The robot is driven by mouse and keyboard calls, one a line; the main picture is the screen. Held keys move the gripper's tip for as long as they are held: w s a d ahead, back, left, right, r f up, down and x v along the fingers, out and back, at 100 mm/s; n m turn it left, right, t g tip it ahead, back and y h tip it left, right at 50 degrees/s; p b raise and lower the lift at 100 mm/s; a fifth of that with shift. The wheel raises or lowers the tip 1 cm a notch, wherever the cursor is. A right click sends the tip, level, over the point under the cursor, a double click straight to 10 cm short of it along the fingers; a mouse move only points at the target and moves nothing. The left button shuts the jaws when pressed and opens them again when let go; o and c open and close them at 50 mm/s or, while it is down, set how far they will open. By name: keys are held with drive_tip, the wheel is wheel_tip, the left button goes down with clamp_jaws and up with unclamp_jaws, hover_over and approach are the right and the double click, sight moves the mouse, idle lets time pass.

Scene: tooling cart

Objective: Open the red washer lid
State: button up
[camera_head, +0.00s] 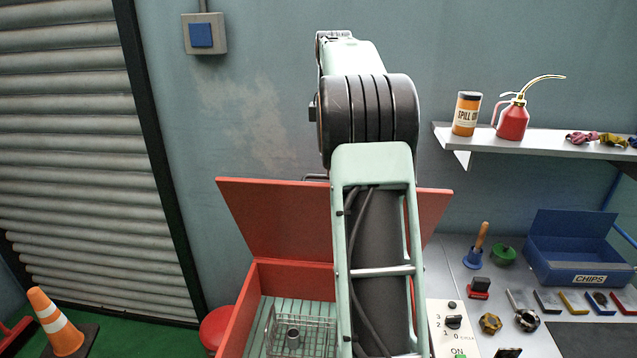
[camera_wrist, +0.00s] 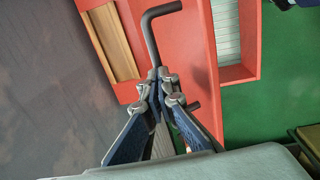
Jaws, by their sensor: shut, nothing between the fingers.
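The red washer lid (camera_head: 275,213) stands raised at the back of the red washer tub (camera_head: 242,312), leaning back toward the wall. The open tub shows a slatted floor and a wire basket (camera_head: 318,335). My arm covers the middle of the lid and the right part of the tub in the head view, and my gripper is hidden there. In the wrist view my gripper (camera_wrist: 162,80) is shut and empty, with its fingertips in front of a dark bent handle (camera_wrist: 152,38) against red surfaces. Whether they touch the handle is unclear.
A wall shelf (camera_head: 545,141) carries a red oil can (camera_head: 513,121). An orange cone (camera_head: 54,320) stands at left on green floor.

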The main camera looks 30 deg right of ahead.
drive_tip(key=o, duration=0.5)
drive_tip(key=shift+s+f, duration=0.15)
drive_tip(key=shift+f, duration=0.4)
drive_tip(key=shift+s+f, duration=0.15)
drive_tip(key=shift+f, duration=0.4)
drive_tip(key=shift+c, duration=0.2)
drive_tip(key=shift+o, duration=0.3)
drive_tip(key=shift+w+d+f+g, duration=0.25)
drive_tip(key=shift+w+f+g, duration=0.05)
drive_tip(key=shift+w, duration=0.15)
drive_tip(key=shift+s+a+r, duration=0.1)
drive_tip(key=shift+r, duration=0.1)
drive_tip(key=shift+r, duration=0.1)
